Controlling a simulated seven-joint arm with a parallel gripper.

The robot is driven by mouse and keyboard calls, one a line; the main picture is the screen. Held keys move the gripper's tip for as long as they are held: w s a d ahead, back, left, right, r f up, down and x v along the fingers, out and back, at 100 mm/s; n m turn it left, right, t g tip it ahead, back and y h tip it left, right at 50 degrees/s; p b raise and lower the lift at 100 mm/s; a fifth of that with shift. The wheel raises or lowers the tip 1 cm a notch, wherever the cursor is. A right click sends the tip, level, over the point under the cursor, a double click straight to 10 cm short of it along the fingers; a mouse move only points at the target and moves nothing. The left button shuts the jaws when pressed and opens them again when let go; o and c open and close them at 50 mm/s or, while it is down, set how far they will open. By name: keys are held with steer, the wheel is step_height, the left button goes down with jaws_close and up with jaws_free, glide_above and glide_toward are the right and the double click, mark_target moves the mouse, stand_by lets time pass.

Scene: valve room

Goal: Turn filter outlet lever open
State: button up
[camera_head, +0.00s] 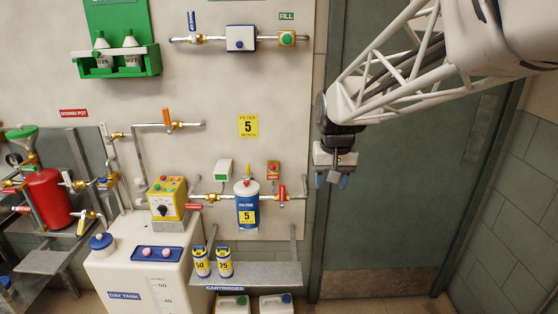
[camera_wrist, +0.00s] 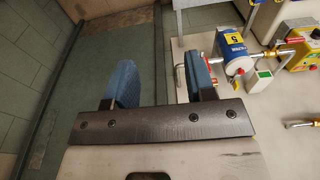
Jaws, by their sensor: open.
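The filter (camera_head: 247,205) is a blue and white canister on the wall pipe; it also shows in the wrist view (camera_wrist: 234,52). Just right of it in the head view, the red outlet lever (camera_head: 282,192) stands upright across the horizontal pipe. In the wrist view, a small red part beside the filter is partly hidden by my finger, and I cannot tell its angle there.
A red lever (camera_head: 194,206) lies left of the filter, beside a yellow control box (camera_head: 167,198). A shelf (camera_head: 258,274) with two cartridges stands below. The space before the door (camera_head: 390,210) is clear.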

steer(key=w+a+f, duration=0.2)
steer(key=w+a, duration=0.1)
steer(key=w, duration=0.4)
steer(key=w+a+f, duration=0.2)
steer(key=w+f, duration=0.1)
steer(key=w, duration=0.4)
steer(key=g, duration=0.1)
glide_above(282, 200)
step_height(282, 200, down, 8)
steer(key=shift+d, duration=0.15)
steer(key=shift+w+f, duration=0.25)
steer(key=shift+w, duration=0.05)
steer(key=shift+f, duration=0.1)
steer(key=shift+f, duration=3.8)
jaws_close()
